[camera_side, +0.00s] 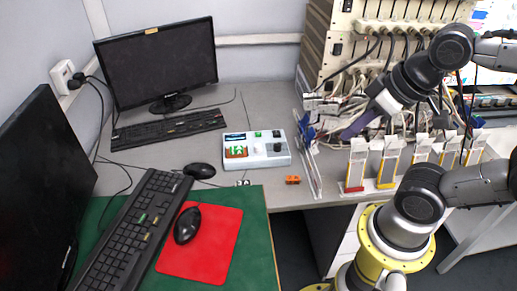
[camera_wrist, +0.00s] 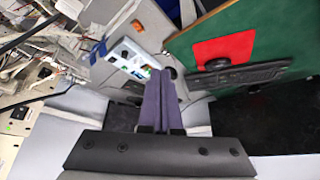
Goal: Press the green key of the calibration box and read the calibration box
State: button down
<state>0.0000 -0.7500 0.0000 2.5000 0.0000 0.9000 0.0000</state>
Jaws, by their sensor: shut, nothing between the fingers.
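The calibration box (camera_side: 268,161) is a white box on the grey bench, with a small display (camera_side: 236,151) at its left showing green and red areas. The display is too small to read. A small green key (camera_side: 258,134) shows near its back edge, and a dark knob (camera_side: 278,147) at its right. My gripper (camera_side: 346,135) is shut and empty, its purple fingers in the air to the right of the box, clear of it. In the wrist view the shut fingers (camera_wrist: 160,73) partly cover the box (camera_wrist: 127,57).
A clear upright panel with blue clips (camera_side: 308,150) stands between box and gripper. An orange part (camera_side: 292,180) lies in front of the box. Several pouch-cell holders (camera_side: 388,165) line the bench edge at right. Monitors, keyboards and a red mouse pad (camera_side: 215,255) lie left.

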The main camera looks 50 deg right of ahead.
jog(key=shift+w, duration=0.1)
jog(key=w+d+r+n+t+h, duration=0.2)
jog(key=w+d+r+n+t, duration=0.15)
jog(key=w+r, duration=0.55)
jog(key=n+y, duration=0.2)
jog(key=n, duration=0.3)
send_over(261, 134)
notch_tip(261, 134, down, 25)
jog(key=shift+s+r, duration=0.15)
jog(key=shift+f, duration=4.35)
